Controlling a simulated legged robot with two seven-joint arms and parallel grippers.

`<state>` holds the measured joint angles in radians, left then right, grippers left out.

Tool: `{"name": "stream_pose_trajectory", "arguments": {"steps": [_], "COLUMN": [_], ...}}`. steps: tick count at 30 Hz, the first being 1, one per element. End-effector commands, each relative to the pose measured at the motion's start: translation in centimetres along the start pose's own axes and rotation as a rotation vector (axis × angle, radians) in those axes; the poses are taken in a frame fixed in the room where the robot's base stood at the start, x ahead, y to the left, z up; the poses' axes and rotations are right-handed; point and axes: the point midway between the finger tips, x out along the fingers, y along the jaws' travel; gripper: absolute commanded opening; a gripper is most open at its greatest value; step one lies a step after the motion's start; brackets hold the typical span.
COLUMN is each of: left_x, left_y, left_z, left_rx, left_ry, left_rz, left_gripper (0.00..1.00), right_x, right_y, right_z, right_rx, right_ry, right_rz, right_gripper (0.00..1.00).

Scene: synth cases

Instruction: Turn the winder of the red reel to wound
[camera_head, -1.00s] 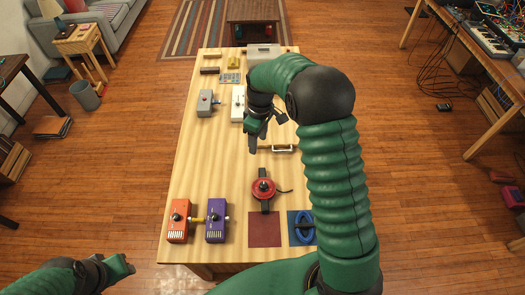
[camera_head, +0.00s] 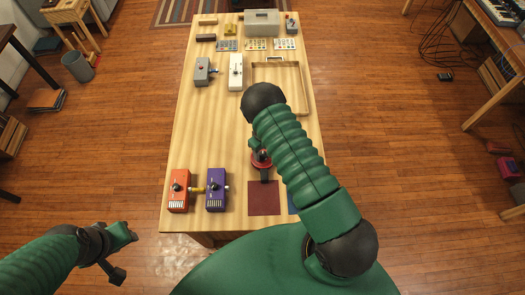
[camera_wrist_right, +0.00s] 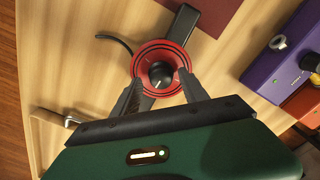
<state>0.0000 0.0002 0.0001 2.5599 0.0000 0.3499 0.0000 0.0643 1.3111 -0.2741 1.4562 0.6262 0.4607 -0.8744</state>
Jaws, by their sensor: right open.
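The red reel (camera_head: 258,162) lies on the table, partly hidden by my right arm in the head view. In the right wrist view the red reel (camera_wrist_right: 175,87) shows whole, with a round black winder knob (camera_wrist_right: 161,72) at its centre, a black strap and a thin black cord. My right gripper (camera_wrist_right: 160,77) is open, its two fingers on either side of the knob and over the red rim; I cannot tell whether they touch it.
An orange box (camera_head: 179,188) and a purple box (camera_head: 216,202) stand left of the reel. A maroon mat (camera_head: 264,200) lies in front of it, with a blue mat mostly hidden beside. A wooden tray (camera_head: 305,95), white box (camera_head: 236,70) and grey box (camera_head: 202,72) are farther back.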

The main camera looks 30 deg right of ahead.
Motion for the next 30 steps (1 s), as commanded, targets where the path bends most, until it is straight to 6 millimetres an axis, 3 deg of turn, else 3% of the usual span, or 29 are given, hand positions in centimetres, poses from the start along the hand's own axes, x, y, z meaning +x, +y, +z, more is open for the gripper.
{"name": "stream_pose_trajectory", "arguments": {"steps": [11,22,30], "left_x": [-0.13,-0.13,-0.03], "left_y": [-0.01,0.0,0.0], "left_z": [-0.02,-0.02,0.0], "left_rx": [0.0,0.0,0.0], "left_ry": [0.0,0.0,0.0], "left_rz": [0.0,0.0,0.0], "left_gripper": [0.36,0.36,0.36], "right_x": [1.03,0.98,0.99], "right_y": [-0.03,-0.03,-0.03], "right_z": [-0.04,-0.02,-0.04], "right_rx": [0.0,-0.001,0.007], "right_ry": [0.0,0.0,0.001], "right_rz": [-0.001,-0.001,-0.001], "right_gripper": [0.5,0.02,0.0]}}
